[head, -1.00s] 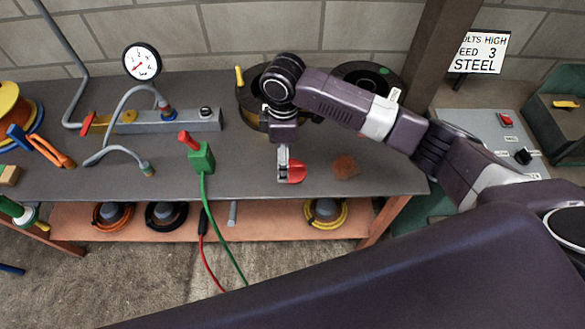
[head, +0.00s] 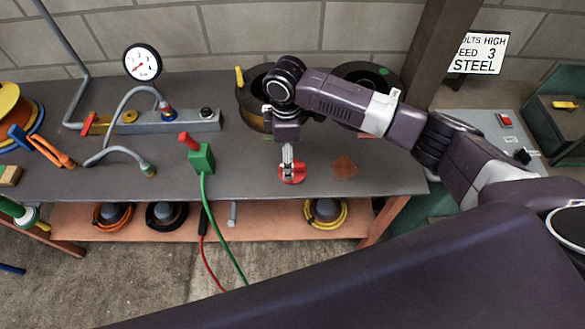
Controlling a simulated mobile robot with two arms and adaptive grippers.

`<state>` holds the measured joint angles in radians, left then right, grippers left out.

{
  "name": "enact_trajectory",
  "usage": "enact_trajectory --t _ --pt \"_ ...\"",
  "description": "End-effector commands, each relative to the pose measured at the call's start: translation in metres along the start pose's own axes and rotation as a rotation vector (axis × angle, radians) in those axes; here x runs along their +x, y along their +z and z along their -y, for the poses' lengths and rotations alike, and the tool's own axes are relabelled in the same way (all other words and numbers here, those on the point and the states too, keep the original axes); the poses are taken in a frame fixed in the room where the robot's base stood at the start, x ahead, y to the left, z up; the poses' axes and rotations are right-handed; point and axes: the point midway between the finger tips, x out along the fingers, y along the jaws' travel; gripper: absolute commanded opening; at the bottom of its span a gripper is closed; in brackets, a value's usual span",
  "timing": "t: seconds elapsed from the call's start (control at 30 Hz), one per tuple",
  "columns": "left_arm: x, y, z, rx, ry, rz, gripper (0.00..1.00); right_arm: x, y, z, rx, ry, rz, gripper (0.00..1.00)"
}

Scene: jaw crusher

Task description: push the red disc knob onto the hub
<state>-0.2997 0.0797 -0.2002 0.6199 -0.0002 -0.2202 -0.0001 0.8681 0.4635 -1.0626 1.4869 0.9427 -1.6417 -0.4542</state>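The red disc knob (head: 293,178) is at the front middle of the grey bench in the head view. My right gripper (head: 289,165) points down at it from above, with its grey fingers over the disc's middle and covering part of it. The fingers look close together, but I cannot tell whether they grip the disc or only stand over it. I cannot make out the hub for certain. My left gripper is not in view.
A rust-brown patch (head: 345,166) lies right of the disc. A green block with a red top (head: 200,157) and a grey manifold (head: 185,121) with a gauge (head: 142,62) stand to the left. Dark reels stand behind my arm. The bench (head: 240,175) is clear between block and disc.

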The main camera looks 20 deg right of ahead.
Motion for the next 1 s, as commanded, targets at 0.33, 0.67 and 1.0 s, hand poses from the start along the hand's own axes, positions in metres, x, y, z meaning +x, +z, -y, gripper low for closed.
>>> enact_trajectory --t 0.33,0.67,1.0 --pt "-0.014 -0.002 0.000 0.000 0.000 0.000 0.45 0.024 0.007 0.004 0.002 -0.004 0.002 0.76" --pt "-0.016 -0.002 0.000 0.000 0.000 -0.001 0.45 0.052 0.006 0.004 0.000 0.000 -0.001 0.76" --pt "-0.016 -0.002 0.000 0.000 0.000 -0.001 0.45 0.052 0.006 0.004 0.000 0.000 0.000 0.66"
